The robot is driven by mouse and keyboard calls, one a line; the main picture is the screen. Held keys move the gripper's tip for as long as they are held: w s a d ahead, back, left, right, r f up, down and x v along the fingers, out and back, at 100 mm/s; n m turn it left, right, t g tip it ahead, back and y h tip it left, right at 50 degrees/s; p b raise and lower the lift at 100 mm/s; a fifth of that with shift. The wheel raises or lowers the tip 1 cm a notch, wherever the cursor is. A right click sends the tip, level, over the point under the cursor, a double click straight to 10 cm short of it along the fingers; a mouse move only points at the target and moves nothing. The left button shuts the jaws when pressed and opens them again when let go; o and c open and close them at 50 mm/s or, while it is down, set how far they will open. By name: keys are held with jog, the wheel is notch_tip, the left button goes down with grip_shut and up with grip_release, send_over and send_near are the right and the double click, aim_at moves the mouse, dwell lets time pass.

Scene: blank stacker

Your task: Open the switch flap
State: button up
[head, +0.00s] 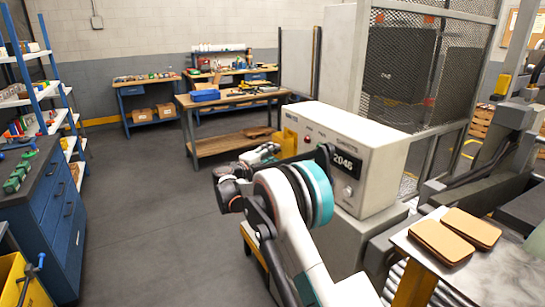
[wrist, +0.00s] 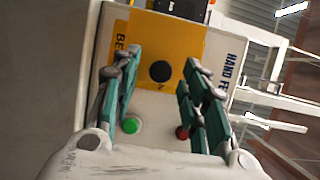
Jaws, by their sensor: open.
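In the wrist view my gripper (wrist: 160,62) is open and empty, with its teal fingers spread in front of a pale panel. A yellow plate (wrist: 197,45) on that panel carries a round black knob (wrist: 160,71). A dark part (wrist: 183,8) sits at the plate's top edge, cut off by the frame; I cannot tell whether it is the switch flap. A green button (wrist: 131,125) and a red button (wrist: 182,132) show between and beside the fingers. In the head view my gripper (head: 264,153) is near a yellow patch (head: 289,139) at the machine's far left end, partly hidden by my arm.
The white machine box (head: 368,146) with a "2046" display stands right of my arm. Two brown blanks (head: 455,235) lie on a metal table at right. A workbench (head: 225,142) stands behind, a blue cabinet (head: 50,210) at left. The floor between is clear.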

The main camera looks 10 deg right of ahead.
jog(key=shift+w+d, duration=0.4)
jog(key=shift+d, duration=0.05)
grip_shut()
jog(key=shift+a, duration=0.1)
